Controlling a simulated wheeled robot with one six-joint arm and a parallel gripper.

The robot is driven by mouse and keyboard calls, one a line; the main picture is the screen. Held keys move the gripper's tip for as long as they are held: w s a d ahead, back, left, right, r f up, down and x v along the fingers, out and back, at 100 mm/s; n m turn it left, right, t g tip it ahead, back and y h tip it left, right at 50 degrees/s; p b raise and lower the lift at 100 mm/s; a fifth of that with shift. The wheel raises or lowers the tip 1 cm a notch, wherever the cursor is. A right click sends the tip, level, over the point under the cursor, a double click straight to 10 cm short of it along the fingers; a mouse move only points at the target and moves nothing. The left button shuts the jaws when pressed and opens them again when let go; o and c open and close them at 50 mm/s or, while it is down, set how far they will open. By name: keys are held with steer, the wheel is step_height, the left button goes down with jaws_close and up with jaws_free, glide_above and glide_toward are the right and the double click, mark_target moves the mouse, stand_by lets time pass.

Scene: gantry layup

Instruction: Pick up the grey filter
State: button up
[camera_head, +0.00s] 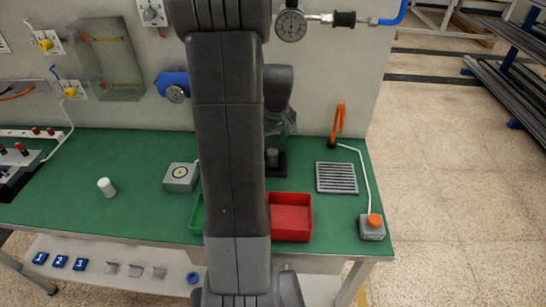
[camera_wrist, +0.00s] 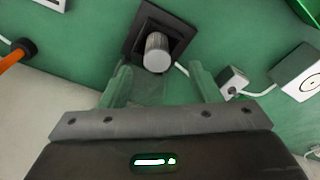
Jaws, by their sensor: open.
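The grey filter (camera_wrist: 157,52) is a short ribbed cylinder standing on a black square base (camera_wrist: 178,30) in the wrist view. In the head view the filter (camera_head: 272,157) shows partly beside my arm, with the black base under it. My gripper (camera_wrist: 160,80) is open, its two pale green fingers apart and nothing between them. The filter lies just beyond the fingertips, roughly in line with the gap. In the head view my gripper (camera_head: 286,118) is above the filter, partly hidden by my arm.
An orange handle (camera_head: 338,122) stands right of my gripper. The wall is behind.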

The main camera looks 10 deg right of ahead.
mark_target(273, 152)
steer(key=shift+w+f+p, duration=0.25)
steer(key=shift+f+p, duration=0.05)
steer(key=shift+f, duration=1.2)
steer(key=shift+w+f+p, duration=0.2)
steer(key=shift+f+p, duration=0.1)
steer(key=shift+f, duration=1.15)
steer(key=c, duration=1.1)
